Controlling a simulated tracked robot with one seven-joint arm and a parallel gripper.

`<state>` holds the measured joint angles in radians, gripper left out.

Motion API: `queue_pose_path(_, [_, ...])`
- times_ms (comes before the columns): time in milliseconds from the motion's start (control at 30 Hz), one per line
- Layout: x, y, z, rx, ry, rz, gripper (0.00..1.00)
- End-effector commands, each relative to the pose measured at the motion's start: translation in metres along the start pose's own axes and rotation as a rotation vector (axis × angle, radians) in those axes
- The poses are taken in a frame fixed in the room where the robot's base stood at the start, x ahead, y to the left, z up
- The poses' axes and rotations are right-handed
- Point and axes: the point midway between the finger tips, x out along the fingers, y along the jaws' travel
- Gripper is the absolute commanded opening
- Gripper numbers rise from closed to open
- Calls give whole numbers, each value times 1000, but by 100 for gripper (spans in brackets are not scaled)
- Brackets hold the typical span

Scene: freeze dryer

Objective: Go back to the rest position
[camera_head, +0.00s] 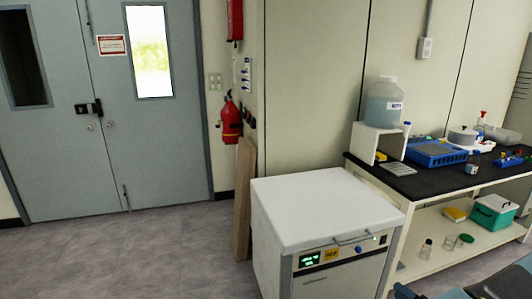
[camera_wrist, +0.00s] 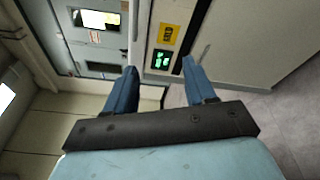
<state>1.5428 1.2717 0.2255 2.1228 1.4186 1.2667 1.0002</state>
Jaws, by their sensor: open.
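My gripper (camera_wrist: 160,66) shows in the wrist view with its two blue fingers spread apart and nothing between them. Beyond the fingers is the front of the white freeze dryer (camera_head: 320,215), with its green display and yellow label. The same machine in the wrist view (camera_wrist: 225,35) appears turned sideways. In the head view the freeze dryer stands on the floor at centre right, its top bare and a handle on its front. Blue-grey parts of my arm show at the lower right of the head view.
A black-topped bench (camera_head: 430,178) at the right holds a blue rack (camera_head: 437,153), a large bottle (camera_head: 384,103) on a white stand and small labware. Its lower shelf carries a green box (camera_head: 494,212) and jars. Grey double doors (camera_head: 75,165) and a fire extinguisher (camera_head: 230,122) are at the back. Left floor is clear.

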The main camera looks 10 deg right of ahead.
Motion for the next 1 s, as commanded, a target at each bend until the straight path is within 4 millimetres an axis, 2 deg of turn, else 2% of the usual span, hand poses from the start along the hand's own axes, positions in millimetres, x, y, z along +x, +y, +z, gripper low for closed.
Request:
queue_pose_path(200, [26, 49, 8, -205, 196, 27, 55])
queue_pose_path(433, [54, 107, 8, -453, 424, 80, 55])
queue_pose_path(700, [82, 176, -2, -747, 675, 167, 55])
queue_pose_path(1000, [104, 251, -21, -1077, 933, 294, 55])
